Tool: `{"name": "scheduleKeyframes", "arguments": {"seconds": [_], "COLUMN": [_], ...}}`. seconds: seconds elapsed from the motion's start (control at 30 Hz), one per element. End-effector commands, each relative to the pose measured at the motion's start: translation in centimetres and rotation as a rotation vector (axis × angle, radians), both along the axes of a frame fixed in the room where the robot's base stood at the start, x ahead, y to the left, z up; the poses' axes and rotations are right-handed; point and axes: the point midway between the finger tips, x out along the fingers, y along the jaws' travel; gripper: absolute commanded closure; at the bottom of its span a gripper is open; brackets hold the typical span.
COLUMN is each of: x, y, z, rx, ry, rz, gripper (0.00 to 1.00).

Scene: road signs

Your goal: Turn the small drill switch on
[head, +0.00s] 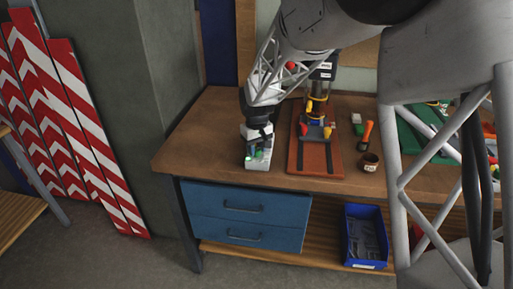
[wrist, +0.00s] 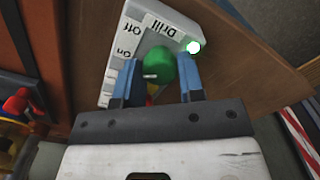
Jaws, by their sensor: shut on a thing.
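The drill switch box (head: 258,162) stands near the left end of the wooden workbench, below my gripper (head: 258,137). In the wrist view the pale switch box (wrist: 150,22) bears the labels "Drill", "Off" and "On", seen upside down. A green knob (wrist: 159,64) lies between the blue fingers of my gripper (wrist: 160,82), which is shut on it. A small lamp (wrist: 194,46) at the box's corner glows bright white with a green rim. The knob's lower part and some of the box face are hidden by the fingers.
A red-brown board (head: 310,165) with a small drill stand (head: 317,107) is just right of the box. A screwdriver (head: 367,134) and a small round cup (head: 370,163) lie farther right. Blue drawers (head: 245,215) sit under the bench (head: 205,140). Striped sign boards lean at left.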

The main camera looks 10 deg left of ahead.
Motion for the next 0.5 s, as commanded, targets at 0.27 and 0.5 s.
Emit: {"name": "scheduleKeyframes", "arguments": {"seconds": [0.27, 0.5], "x": [-0.01, -0.01], "y": [0.00, 0.01], "z": [0.03, 0.02], "rx": [0.000, 0.000], "ry": [0.000, 0.000], "rz": [0.003, 0.003], "gripper": [0.88, 0.39]}}
